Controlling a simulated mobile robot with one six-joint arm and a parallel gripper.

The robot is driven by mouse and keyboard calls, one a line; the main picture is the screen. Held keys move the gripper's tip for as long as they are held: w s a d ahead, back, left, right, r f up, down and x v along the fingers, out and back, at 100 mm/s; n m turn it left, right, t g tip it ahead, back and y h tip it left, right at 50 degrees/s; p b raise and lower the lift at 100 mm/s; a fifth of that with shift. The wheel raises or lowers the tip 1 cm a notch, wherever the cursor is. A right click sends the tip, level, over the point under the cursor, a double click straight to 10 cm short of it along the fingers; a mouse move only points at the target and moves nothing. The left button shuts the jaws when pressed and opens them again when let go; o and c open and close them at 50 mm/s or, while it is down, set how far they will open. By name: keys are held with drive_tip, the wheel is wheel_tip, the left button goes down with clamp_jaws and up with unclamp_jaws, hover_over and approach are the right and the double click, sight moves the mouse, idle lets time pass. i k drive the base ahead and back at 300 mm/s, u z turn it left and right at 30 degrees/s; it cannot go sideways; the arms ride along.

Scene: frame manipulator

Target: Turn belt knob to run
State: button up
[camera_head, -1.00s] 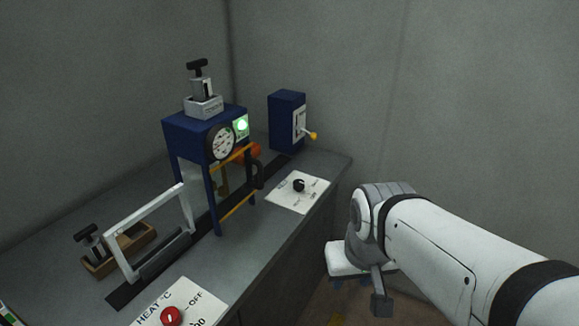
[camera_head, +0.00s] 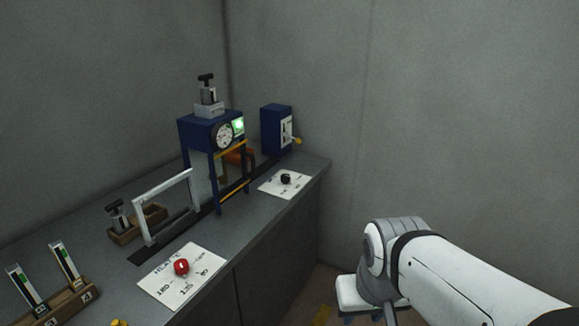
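A black knob (camera_head: 286,179) sits on a white plate (camera_head: 268,188) on the bench, right of the blue frame. The plate's print is too small to read, so I cannot confirm that it is the belt knob. A red knob (camera_head: 181,267) sits on a nearer white plate marked with heat settings. My arm is at the lower right, off the bench and well apart from both knobs. Its end, with my gripper (camera_head: 389,316), is partly hidden and cut by the bottom edge; the fingers cannot be made out.
A blue frame with a dial (camera_head: 223,134) and green light stands over a dark belt strip. A blue box with a yellow-tipped lever (camera_head: 297,141) stands behind the black knob. A white guard frame (camera_head: 164,204) and wooden holders are to the left. The bench's right edge is clear.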

sight(285, 179)
drive_tip(key=z, duration=0.45)
drive_tip(key=i, duration=1.8)
drive_tip(key=u, duration=0.5)
drive_tip(key=k, duration=0.85)
drive_tip(key=u, duration=0.1)
drive_tip(key=i, duration=0.8)
